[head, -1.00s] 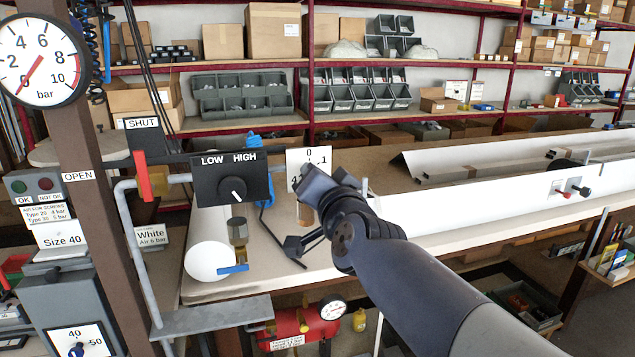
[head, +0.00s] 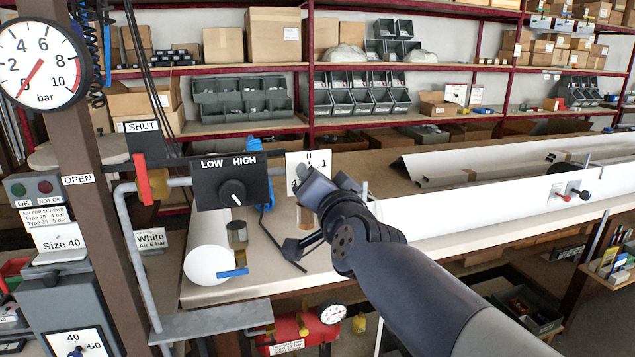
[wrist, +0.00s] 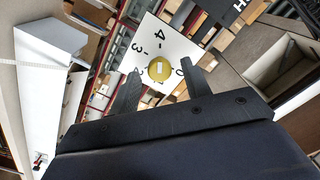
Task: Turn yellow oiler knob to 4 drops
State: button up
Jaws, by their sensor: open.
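The yellow knob (wrist: 159,69) is round and sits on a white dial plate (wrist: 178,48) in the wrist view, with 4, 3 and 0 readable. A short pale mark runs roughly up and down on the knob. I cannot tell which end is its pointer. My gripper (wrist: 162,65) is open, with one finger on each side of the knob in this view. I cannot tell whether the fingers touch it. In the head view my gripper (head: 312,190) is in front of the lower part of the dial plate (head: 309,158) and hides the knob. The 0 and 1 show there.
A black LOW/HIGH panel (head: 231,180) stands left of the dial plate. A white round vessel (head: 208,265) and a red tank (head: 300,333) are below. A long white profile (head: 480,212) lies on the bench at right. A red shut-off handle (head: 143,178) is at left.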

jog(key=p+v, duration=0.3)
jog(key=v, duration=0.7)
jog(key=shift+s+p, duration=0.4)
jog(key=shift+w+d, duration=0.1)
jog(key=b+x, duration=0.3)
jog(key=x, duration=0.7)
jog(key=shift+w+b, duration=0.35)
jog(key=shift+b, duration=0.05)
jog(key=shift+s, duration=0.1)
